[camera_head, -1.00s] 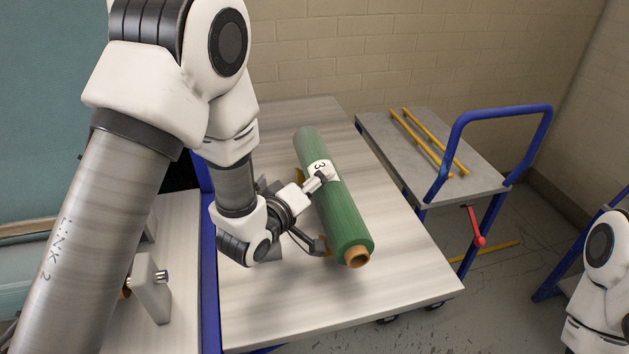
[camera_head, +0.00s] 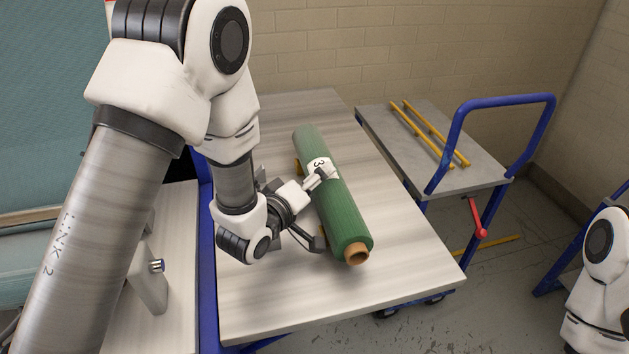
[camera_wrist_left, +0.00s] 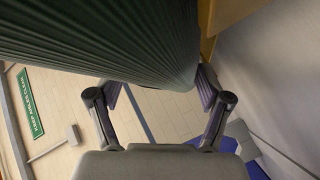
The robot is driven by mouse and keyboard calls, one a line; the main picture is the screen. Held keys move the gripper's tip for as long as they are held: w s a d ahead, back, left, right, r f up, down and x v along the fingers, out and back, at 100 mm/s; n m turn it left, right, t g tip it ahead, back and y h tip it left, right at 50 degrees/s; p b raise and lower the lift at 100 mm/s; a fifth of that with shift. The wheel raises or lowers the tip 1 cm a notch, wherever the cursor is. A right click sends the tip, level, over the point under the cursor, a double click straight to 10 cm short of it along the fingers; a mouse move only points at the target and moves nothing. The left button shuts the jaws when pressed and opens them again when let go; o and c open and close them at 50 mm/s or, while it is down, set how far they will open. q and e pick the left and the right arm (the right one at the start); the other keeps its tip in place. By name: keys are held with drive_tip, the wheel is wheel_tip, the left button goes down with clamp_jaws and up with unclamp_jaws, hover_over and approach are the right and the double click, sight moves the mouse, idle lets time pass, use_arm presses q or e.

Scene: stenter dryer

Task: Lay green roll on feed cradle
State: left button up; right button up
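The green roll (camera_head: 346,212), with a cardboard core and a white label marked 3, lies lengthwise over a pale tabletop. It also fills the upper part of the left wrist view (camera_wrist_left: 120,35). My left gripper (camera_head: 320,208) straddles the roll near the label, one finger over its top and the other low on its near-left side. The fingers (camera_wrist_left: 160,95) appear closed against it; their contact is partly hidden. Yellow supports (camera_head: 325,237) show at the roll's left side; any gap beneath the roll cannot be judged. I cannot identify the feed cradle with certainty. My right gripper is out of view.
A grey block with a metal pin (camera_head: 150,283) stands on a pale surface at left, beyond a blue post (camera_head: 208,270). A grey cart (camera_head: 455,180) with yellow rods and a blue handle stands at right. The tabletop's (camera_head: 270,310) front is bare.

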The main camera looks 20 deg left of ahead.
use_arm(q)
drive_tip(key=shift+o, duration=0.8)
wheel_tip(320, 180, up, 10)
drive_tip(key=shift+r, duration=0.1)
idle(0.5)
